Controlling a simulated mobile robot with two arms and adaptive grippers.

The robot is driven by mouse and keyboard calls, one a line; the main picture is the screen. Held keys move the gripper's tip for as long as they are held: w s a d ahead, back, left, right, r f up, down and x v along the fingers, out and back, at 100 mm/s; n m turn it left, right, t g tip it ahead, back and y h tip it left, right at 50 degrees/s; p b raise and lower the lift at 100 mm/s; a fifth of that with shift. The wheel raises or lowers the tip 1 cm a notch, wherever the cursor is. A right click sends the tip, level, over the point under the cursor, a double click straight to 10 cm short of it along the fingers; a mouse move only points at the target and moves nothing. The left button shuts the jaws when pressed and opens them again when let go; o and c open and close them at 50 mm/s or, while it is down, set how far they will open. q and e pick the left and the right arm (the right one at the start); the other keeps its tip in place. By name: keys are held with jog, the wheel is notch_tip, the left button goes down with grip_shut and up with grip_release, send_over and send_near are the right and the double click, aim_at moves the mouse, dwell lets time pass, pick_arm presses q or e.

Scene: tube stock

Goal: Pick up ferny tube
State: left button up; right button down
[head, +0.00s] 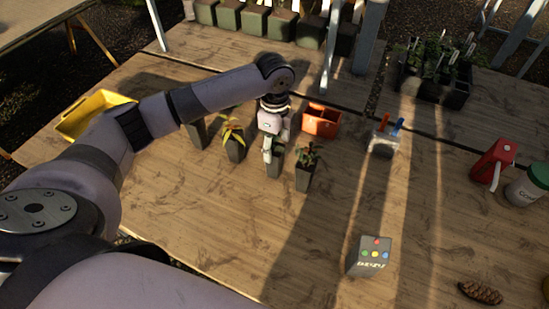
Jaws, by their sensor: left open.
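Several dark square plant tubes stand in a loose row on the wooden table. One tube (235,149) has long yellow-green leaves. Another tube (303,178) to the right has dark green and reddish foliage. A third tube (274,168) stands between them, directly under my left gripper (271,154), which hides most of its plant. A further tube (196,133) is partly behind my left arm. I cannot tell which plant is the ferny one. My left gripper points down with its jaws open, its fingers at the top of the middle tube. My right gripper is out of view.
An orange-red box (320,123) stands just behind the tubes. A yellow tray (92,112) is at the left. A grey holder (383,145), red can (492,161), white tub (527,187), buttoned box (368,258) and pine cone (480,293) are to the right. The front middle is clear.

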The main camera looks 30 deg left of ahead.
pick_arm(q)
jog(key=shift+s+f, duration=0.1)
jog(key=shift+f, duration=0.35)
notch_tip(320, 180, down, 4)
jog(key=shift+s+r+p, duration=0.1)
jog(key=shift+r+p, duration=0.05)
jog(key=shift+p, duration=0.55)
jog(key=shift+f, duration=0.45)
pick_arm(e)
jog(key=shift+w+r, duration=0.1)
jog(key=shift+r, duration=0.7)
pick_arm(q)
jog(key=shift+c, duration=0.2)
jog(key=c, duration=1.3)
jog(key=shift+c, duration=0.3)
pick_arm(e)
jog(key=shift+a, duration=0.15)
pick_arm(q)
jog(key=shift+r, duration=0.15)
